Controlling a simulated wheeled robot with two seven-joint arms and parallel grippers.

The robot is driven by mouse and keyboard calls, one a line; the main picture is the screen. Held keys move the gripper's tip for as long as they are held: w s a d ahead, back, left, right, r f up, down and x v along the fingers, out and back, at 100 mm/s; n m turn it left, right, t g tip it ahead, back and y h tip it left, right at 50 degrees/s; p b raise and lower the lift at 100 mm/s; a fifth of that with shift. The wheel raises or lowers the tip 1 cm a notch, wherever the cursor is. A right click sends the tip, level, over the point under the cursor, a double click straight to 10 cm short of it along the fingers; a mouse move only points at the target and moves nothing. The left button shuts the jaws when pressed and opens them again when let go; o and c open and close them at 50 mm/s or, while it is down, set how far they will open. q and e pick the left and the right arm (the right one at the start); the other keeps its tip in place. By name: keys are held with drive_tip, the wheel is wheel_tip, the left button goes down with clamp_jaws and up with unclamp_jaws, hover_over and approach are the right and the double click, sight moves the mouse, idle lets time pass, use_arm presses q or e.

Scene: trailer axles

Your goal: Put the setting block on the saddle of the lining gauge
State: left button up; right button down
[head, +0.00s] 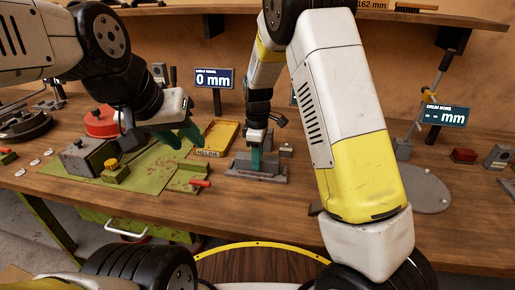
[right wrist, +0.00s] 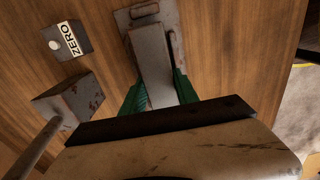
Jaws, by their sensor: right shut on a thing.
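My right gripper (head: 256,159) is low over the grey lining gauge (head: 272,179) on the bench. In the right wrist view its green fingers (right wrist: 160,92) are shut on a long grey block, which looks like the setting block (right wrist: 151,55). The block's far end is over or against the worn grey plate of the gauge (right wrist: 127,18). I cannot tell whether it rests on the saddle, which is hidden by the block and fingers. The gauge's display (head: 213,78) reads 0 mm. My left gripper (head: 180,138) is open and empty, above the green mat.
A yellow tray (head: 222,134) lies behind the mat (head: 145,187), which bears grey and green fixtures. A box marked ZERO (right wrist: 72,42) and a grey block with a rod (right wrist: 72,100) stand beside the gauge. A grey disc (head: 425,190) lies at right.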

drive_tip(key=c, duration=0.9)
unclamp_jaws()
drive_tip(key=shift+f, duration=0.15)
wheel_tip(320, 180, up, 11)
drive_tip(key=s+d+r+m+t+y, duration=0.2)
drive_tip(key=s+d+r+m, duration=0.5)
drive_tip(key=s+d+r, duration=0.3)
drive_tip(key=shift+s+d+r+m+t, duration=0.55)
drive_tip(key=shift+s+m, duration=0.8)
drive_tip(key=shift+s, duration=1.05)
drive_tip(key=shift+s+d+r+m+t, duration=0.3)
drive_tip(key=shift+s+d+m+t, duration=0.85)
drive_tip(key=shift+s, duration=1.2)
drive_tip(key=shift+s+d+r+m+t, duration=0.4)
drive_tip(key=shift+s+m, duration=1.2)
drive_tip(key=shift+s, duration=0.8)
